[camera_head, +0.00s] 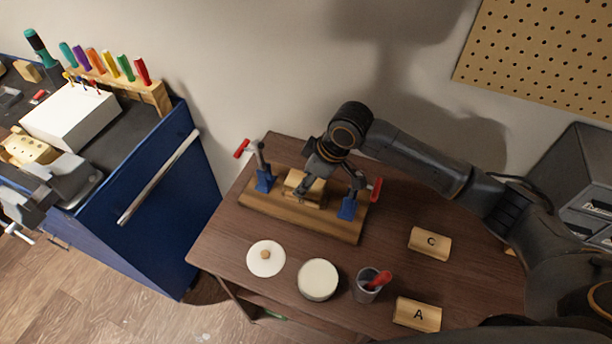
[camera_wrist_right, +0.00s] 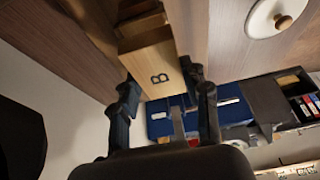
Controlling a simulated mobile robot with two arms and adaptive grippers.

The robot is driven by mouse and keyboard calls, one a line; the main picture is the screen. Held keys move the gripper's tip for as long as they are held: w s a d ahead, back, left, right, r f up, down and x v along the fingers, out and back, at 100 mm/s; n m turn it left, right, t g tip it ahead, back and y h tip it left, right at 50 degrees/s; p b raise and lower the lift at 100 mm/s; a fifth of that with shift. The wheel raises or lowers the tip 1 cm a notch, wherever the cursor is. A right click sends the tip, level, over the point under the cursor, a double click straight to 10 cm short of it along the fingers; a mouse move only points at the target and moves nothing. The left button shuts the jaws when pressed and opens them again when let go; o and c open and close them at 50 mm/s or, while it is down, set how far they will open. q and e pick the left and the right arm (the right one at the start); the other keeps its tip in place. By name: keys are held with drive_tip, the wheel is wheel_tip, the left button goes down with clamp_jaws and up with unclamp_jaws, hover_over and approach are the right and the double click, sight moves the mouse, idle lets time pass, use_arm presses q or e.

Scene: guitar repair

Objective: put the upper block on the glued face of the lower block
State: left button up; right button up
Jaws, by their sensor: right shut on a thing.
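My right gripper (camera_head: 312,172) reaches down from above over a wooden jig board (camera_head: 285,222) on the brown table. It is shut on a light wooden block marked B (camera_wrist_right: 150,62), which sits between its fingers in the right wrist view. The held block (camera_head: 303,183) also shows in the head view, over the middle of the board. Another wooden piece shows just beyond block B in the wrist view. The glued face is hidden, and I cannot tell whether the blocks touch. My left gripper is not in view.
Clamps with blue jaws (camera_head: 264,180) (camera_head: 348,208) and red handles flank the block closely. In front stand a white lid (camera_head: 266,258), a round white pot (camera_head: 318,279) and a cup (camera_head: 368,286) with a red-handled tool. Blocks C (camera_head: 430,243) and A (camera_head: 417,313) lie at right.

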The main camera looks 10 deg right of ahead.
drive_tip(key=o, duration=1.2)
drive_tip(key=shift+f, duration=0.1)
drive_tip(key=shift+o, duration=0.2)
drive_tip(key=shift+w+r, duration=0.1)
drive_tip(key=shift+r, duration=0.2)
drive_tip(key=b+v, duration=0.1)
drive_tip(key=v, duration=1.1)
drive_tip(key=shift+r, duration=0.4)
